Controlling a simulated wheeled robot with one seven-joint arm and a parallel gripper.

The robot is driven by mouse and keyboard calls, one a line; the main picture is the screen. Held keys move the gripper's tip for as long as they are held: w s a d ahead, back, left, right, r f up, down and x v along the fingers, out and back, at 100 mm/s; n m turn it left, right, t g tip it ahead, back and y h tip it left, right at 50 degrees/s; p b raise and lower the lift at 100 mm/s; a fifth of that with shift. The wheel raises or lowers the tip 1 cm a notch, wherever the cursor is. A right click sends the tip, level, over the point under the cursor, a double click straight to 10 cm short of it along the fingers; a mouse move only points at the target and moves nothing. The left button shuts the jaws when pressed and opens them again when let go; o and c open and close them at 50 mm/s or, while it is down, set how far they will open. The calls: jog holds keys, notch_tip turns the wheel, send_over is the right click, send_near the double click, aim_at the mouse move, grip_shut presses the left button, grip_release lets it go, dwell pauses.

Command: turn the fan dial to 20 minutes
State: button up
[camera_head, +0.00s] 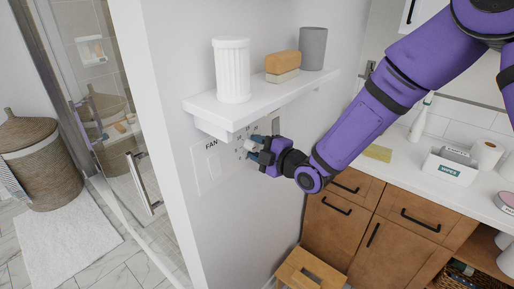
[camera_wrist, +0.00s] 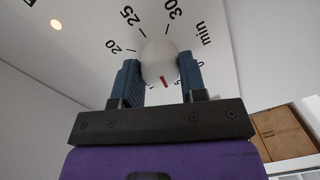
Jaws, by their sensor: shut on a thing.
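The fan dial (camera_wrist: 160,62) is a round white knob on a white wall panel (camera_head: 208,174) marked FAN. In the wrist view its red mark points down and slightly right, towards a partly hidden figure that looks like 5. The 20 mark (camera_wrist: 116,47) is to the left of the knob, with 25 and 30 above and 0 on the right. My gripper (camera_wrist: 157,83) is shut on the dial, one blue finger on each side. In the head view my gripper (camera_head: 256,150) reaches the panel from the right and hides most of the dial.
A white shelf (camera_head: 215,112) juts out just above the panel, bearing a ribbed white cup (camera_head: 232,72), a soap-like block (camera_head: 282,64) and a grey cup (camera_head: 312,48). A wooden stool (camera_head: 310,268) stands below. A wooden vanity (camera_head: 345,225) is at the right.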

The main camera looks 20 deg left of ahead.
jog(key=m, duration=0.6)
jog(key=shift+w+d+m+g, duration=0.1)
jog(key=shift+m+g, duration=0.2)
jog(key=shift+m, duration=0.1)
jog(key=m, duration=0.3)
jog(key=shift+m+g, duration=0.3)
jog(key=m, duration=0.3)
jog(key=shift+f+y, duration=0.1)
jog(key=shift+y, duration=0.2)
jog(key=m, duration=0.5)
jog(key=shift+m, duration=0.3)
jog(key=m, duration=0.4)
jog(key=shift+f+m+g+y, duration=0.1)
jog(key=shift+m+g+y, duration=0.2)
jog(key=shift+y, duration=0.1)
jog(key=o, duration=0.9)
